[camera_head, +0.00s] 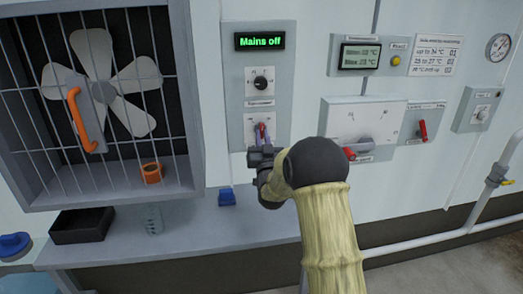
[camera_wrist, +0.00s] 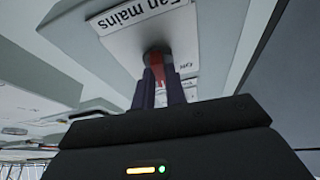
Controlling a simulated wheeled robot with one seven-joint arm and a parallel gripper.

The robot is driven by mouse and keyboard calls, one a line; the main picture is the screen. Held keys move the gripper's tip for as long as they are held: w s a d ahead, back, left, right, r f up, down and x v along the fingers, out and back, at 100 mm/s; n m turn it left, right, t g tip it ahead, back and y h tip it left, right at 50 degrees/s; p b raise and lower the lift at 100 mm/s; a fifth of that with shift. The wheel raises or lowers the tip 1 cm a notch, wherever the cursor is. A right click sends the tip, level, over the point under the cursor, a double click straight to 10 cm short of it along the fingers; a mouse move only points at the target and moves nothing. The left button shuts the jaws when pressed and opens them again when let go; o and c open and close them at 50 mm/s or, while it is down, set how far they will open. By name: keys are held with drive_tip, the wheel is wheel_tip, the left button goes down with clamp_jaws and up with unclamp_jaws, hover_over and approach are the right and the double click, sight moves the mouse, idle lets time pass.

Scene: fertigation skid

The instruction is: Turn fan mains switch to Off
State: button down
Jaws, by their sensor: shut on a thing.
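The fan mains switch is a small red lever on a grey plate, low on the tall panel (camera_head: 285,100) beside the fan cage. In the wrist view the red lever (camera_wrist: 157,66) sits between my two fingers, below a label reading "Fan mains" (camera_wrist: 135,28). My gripper (camera_head: 262,136) is shut on the lever; its fingers also show in the wrist view (camera_wrist: 158,88). The fingers hide much of the lever, so I cannot read its exact position. The display (camera_head: 260,41) at the panel top reads "Mains off" in green.
A black rotary knob (camera_head: 261,84) is just above my gripper. To the right, a wide box has a grey-and-red handle (camera_head: 372,146), beside a red lever (camera_head: 423,130). A caged fan (camera_head: 103,90) is left. A shelf (camera_head: 195,225) runs below, holding a black tray (camera_head: 82,226) and blue item (camera_head: 227,197).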

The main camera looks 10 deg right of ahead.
drive_tip(key=shift+d+n+g+y+b, duration=0.15)
drive_tip(key=shift+n+g+y+b, duration=0.2)
drive_tip(key=shift+n+y+b, duration=1.5)
drive_tip(key=shift+d+n+g+y+b, duration=0.3)
drive_tip(key=shift+n+b, duration=0.6)
drive_tip(key=shift+n, duration=2.1)
drive_tip(key=shift+d+n+g+y+b, duration=0.1)
drive_tip(key=shift+n+g+y+b, duration=0.35)
drive_tip(key=shift+n+y+b, duration=1.45)
drive_tip(key=shift+r+n+h+p, duration=0.1)
drive_tip(key=shift+n+h+p, duration=0.45)
drive_tip(key=shift+n, duration=0.1)
drive_tip(key=c, duration=1.4)
unclamp_jaws()
drive_tip(key=shift+a, duration=0.1)
drive_tip(key=shift+c, duration=0.2)
drive_tip(key=shift+s, duration=0.1)
drive_tip(key=b+v, duration=0.1)
drive_tip(key=v, duration=1.6)
drive_tip(key=shift+s, duration=0.15)
